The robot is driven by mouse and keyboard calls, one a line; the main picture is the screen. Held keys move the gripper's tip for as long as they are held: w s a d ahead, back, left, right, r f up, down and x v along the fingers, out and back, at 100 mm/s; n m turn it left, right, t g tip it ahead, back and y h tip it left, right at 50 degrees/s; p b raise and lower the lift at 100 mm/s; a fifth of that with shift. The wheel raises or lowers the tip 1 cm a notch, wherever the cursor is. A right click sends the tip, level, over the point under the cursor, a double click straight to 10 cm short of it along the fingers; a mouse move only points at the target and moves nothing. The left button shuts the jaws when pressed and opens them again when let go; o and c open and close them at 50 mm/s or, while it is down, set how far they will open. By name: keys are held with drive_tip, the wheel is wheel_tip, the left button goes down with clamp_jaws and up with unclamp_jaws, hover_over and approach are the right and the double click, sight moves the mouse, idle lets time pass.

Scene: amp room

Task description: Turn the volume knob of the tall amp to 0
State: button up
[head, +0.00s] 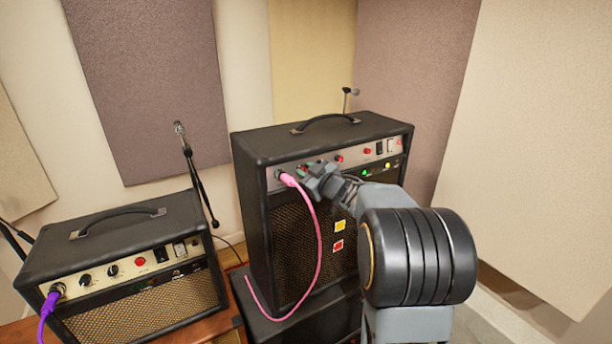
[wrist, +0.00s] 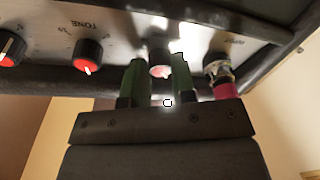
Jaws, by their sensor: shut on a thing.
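The tall amp (head: 250,215) is black with a silver control panel along its upper front. My gripper (head: 310,167) is at the left part of that panel, beside the plugged-in pink cable (head: 289,179). In the wrist view, the green fingers of my gripper (wrist: 158,80) are shut on a knob (wrist: 160,71) between the input jack (wrist: 216,68) and the TONE knob (wrist: 88,54). The held knob's label and pointer are hidden by glare and the fingers, so its setting cannot be read.
A shorter amp (head: 110,240) with a purple cable (head: 47,305) stands at the left. A microphone stand (head: 196,175) is between the amps. The pink cable hangs down the tall amp's front, close to my gripper. Another red knob (wrist: 10,47) sits past TONE.

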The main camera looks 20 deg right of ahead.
drive_tip(key=shift+n, duration=1.1)
drive_tip(key=o, duration=0.9)
drive_tip(key=shift+r, duration=0.1)
